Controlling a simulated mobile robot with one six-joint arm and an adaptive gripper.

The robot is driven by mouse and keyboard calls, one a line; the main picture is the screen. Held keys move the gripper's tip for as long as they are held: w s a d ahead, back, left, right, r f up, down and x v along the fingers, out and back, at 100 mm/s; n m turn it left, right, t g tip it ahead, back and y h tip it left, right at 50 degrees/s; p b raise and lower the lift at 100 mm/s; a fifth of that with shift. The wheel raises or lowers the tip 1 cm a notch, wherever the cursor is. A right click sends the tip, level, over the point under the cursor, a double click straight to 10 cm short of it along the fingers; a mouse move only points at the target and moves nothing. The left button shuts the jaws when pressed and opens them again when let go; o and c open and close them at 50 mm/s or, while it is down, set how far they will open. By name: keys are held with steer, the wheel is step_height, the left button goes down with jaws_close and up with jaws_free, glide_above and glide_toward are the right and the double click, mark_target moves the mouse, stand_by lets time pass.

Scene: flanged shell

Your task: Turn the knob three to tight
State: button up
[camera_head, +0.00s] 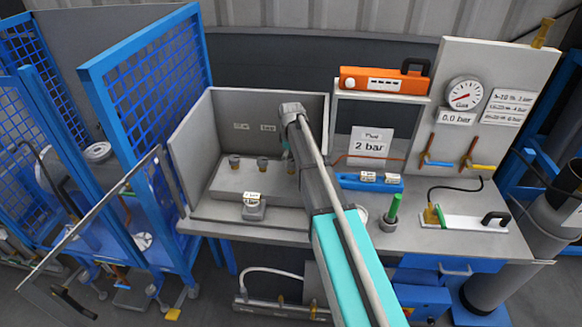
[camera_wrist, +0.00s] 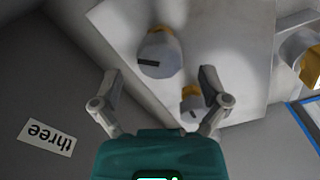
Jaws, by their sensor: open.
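Three knobs with grey tops and brownish-yellow bases stand in a row on a pale block in the head view: a left knob (camera_head: 234,162), a middle knob (camera_head: 262,163) and a right knob (camera_head: 292,167), partly hidden by my arm. In the wrist view, a label reading "three" (camera_wrist: 47,137) shows upside down at lower left. A knob with a dark mark (camera_wrist: 160,52) lies beyond and between my fingertips. A smaller-looking knob (camera_wrist: 192,98) is partly behind the right finger. My gripper (camera_wrist: 158,85) is open and empty, apart from the knobs.
A grey fixture with a yellowish part (camera_wrist: 305,58) is at the wrist view's right edge. The booth's side wall (camera_head: 210,135) stands left of the knobs. A small labelled block (camera_head: 254,208) sits in front. A gauge (camera_head: 464,94) reads 0.0 bar.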

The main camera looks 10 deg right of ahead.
steer(key=shift+f+b, duration=0.8)
steer(key=shift+f, duration=0.25)
steer(key=c, duration=1.1)
steer(key=shift+c, duration=0.2)
steer(key=shift+m, duration=0.4)
steer(key=m, duration=0.9)
